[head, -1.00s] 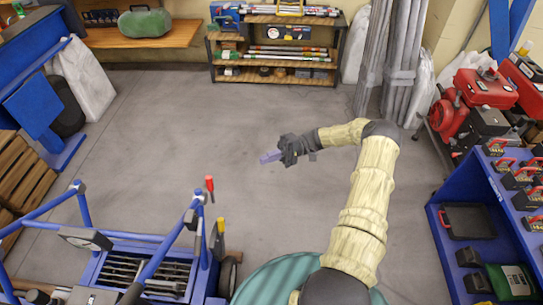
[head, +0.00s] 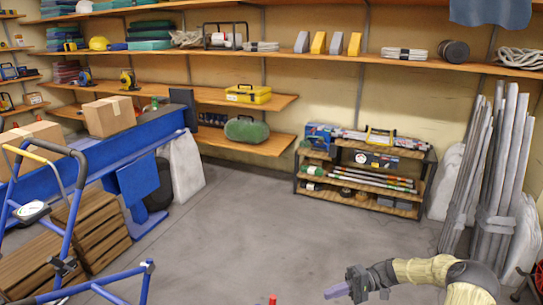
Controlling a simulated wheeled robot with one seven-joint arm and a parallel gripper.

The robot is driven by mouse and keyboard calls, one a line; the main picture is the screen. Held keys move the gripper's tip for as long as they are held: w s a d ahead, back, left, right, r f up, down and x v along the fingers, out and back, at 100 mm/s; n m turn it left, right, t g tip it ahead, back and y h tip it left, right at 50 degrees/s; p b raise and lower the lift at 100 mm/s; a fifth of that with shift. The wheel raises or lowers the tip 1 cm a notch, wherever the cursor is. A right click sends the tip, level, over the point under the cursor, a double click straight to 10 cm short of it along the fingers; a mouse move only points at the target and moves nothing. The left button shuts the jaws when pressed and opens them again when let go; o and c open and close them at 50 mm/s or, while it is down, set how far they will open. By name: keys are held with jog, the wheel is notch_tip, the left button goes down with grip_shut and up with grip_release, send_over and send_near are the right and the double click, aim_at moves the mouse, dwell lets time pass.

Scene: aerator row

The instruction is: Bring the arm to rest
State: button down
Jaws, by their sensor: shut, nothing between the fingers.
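My gripper (head: 348,288) shows in the head view at the bottom, right of the middle, at the end of my arm in its cream sleeve. Its purple-grey fingers point left and are shut with nothing between them. It is held out over the grey concrete floor (head: 260,235), apart from everything around it. The forearm runs right from the gripper to a dark elbow joint at the lower right. The rest of the arm is cut off by the bottom edge.
A blue tubular frame (head: 95,285) stands at the lower left, near wooden pallets (head: 88,235). A low shelf rack (head: 365,175) stands against the back wall. Wrapped poles (head: 492,170) lean at the right. A red-tipped handle (head: 272,299) pokes up at the bottom. The middle floor is clear.

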jog(key=s+a+r+h, duration=0.3)
jog(key=s+a+h, duration=0.3)
jog(key=h, duration=0.3)
jog(key=s+d+r+t+h, duration=0.2)
jog(key=s+r+t+h, duration=0.5)
jog(key=s+r, duration=0.4)
notch_tip(320, 180, up, 32)
jog(key=p, duration=3.3)
jog(key=shift+s+r+m, duration=0.2)
jog(key=shift+s+m, duration=0.1)
jog(key=shift+s, duration=0.15)
jog(key=shift+a, duration=0.15)
